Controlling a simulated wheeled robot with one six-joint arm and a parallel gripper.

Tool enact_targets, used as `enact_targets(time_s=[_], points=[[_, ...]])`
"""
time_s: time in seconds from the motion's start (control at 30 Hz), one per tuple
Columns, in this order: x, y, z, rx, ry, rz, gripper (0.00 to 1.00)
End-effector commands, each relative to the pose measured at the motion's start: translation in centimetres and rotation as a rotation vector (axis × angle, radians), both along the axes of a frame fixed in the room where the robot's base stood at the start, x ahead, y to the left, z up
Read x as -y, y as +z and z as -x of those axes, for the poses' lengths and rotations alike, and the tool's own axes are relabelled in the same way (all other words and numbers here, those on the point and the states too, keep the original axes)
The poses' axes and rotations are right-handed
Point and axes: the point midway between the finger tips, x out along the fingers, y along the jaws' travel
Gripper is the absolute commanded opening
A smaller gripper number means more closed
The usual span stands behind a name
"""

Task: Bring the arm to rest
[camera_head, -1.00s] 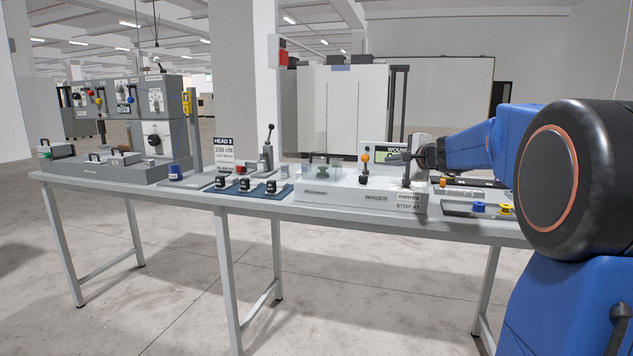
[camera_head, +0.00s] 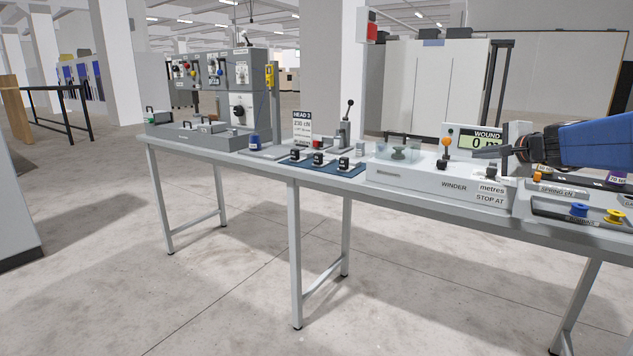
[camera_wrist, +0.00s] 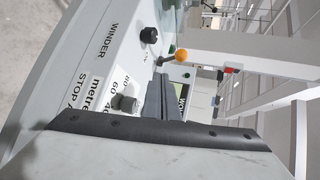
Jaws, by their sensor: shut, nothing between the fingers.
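My gripper (camera_head: 487,151) reaches in from the right in the head view, over the right end of the winder (camera_head: 385,173). Its fingers are shut and empty, and point left near the orange-knobbed lever (camera_head: 446,143). In the wrist view my gripper (camera_wrist: 160,85) shows dark closed fingers above the winder (camera_wrist: 110,60). The orange knob (camera_wrist: 181,55) is just beyond the fingertips in that view, and I cannot tell whether they touch. A black knob (camera_wrist: 124,103) stands beside the metres label.
The wound display (camera_head: 483,141) stands behind my gripper. A spool tray (camera_head: 545,206) is at the right. Several black-topped items lie on a blue mat (camera_head: 340,168). A grey control unit (camera_head: 225,80) stands at the table's far left. The floor in front is clear.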

Motion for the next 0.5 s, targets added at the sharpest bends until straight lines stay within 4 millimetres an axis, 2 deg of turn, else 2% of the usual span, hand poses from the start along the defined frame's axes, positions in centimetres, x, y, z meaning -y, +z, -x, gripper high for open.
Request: enact_targets(time_s=[0.27,0.37,0.5], points=[[-6.6,-2.4,4.9,-0.068,0.152,0.16,0.0],[-9.8,-4.1,8.1,-0.107,0.239,0.252,0.0],[-14.3,-7.4,13.9,-0.173,0.387,0.416,0.0]])
